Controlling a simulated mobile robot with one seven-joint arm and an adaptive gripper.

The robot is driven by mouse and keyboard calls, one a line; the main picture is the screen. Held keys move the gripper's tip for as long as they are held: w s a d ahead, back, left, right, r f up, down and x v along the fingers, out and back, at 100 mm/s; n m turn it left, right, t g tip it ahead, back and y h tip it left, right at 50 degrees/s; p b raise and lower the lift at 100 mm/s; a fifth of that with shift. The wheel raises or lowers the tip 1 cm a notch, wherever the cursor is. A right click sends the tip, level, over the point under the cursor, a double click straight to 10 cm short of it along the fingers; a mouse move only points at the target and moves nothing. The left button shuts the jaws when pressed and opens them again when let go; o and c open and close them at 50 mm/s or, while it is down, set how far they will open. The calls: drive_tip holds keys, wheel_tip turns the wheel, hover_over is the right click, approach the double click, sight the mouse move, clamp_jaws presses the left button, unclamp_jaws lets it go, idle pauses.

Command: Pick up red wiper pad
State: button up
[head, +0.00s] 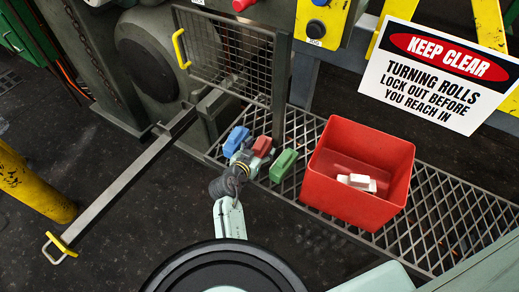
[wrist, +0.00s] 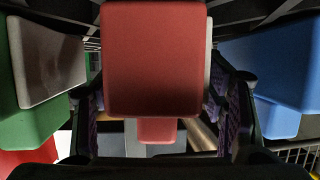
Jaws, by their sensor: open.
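The red wiper pad (head: 262,146) sits on the metal grating between a blue pad (head: 236,140) and a green pad (head: 283,165). In the wrist view the red wiper pad (wrist: 153,60) fills the middle, with a smaller red part below its broad face. My gripper (head: 249,160) is at the red pad, and its lower part hides some of it. In the wrist view my gripper (wrist: 160,118) is open, one finger on each side of the red pad. Dark gaps show beside the pad; I cannot tell whether either finger touches it.
In the wrist view the green pad (wrist: 28,95) is close on the left and the blue pad (wrist: 280,70) close on the right. A red bin (head: 335,195) holding white blocks stands right of the pads. A wire mesh guard (head: 225,55) rises behind them.

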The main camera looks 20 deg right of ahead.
drive_tip(key=c, duration=1.4)
drive_tip(key=shift+w+r, duration=0.15)
drive_tip(key=shift+r, duration=0.05)
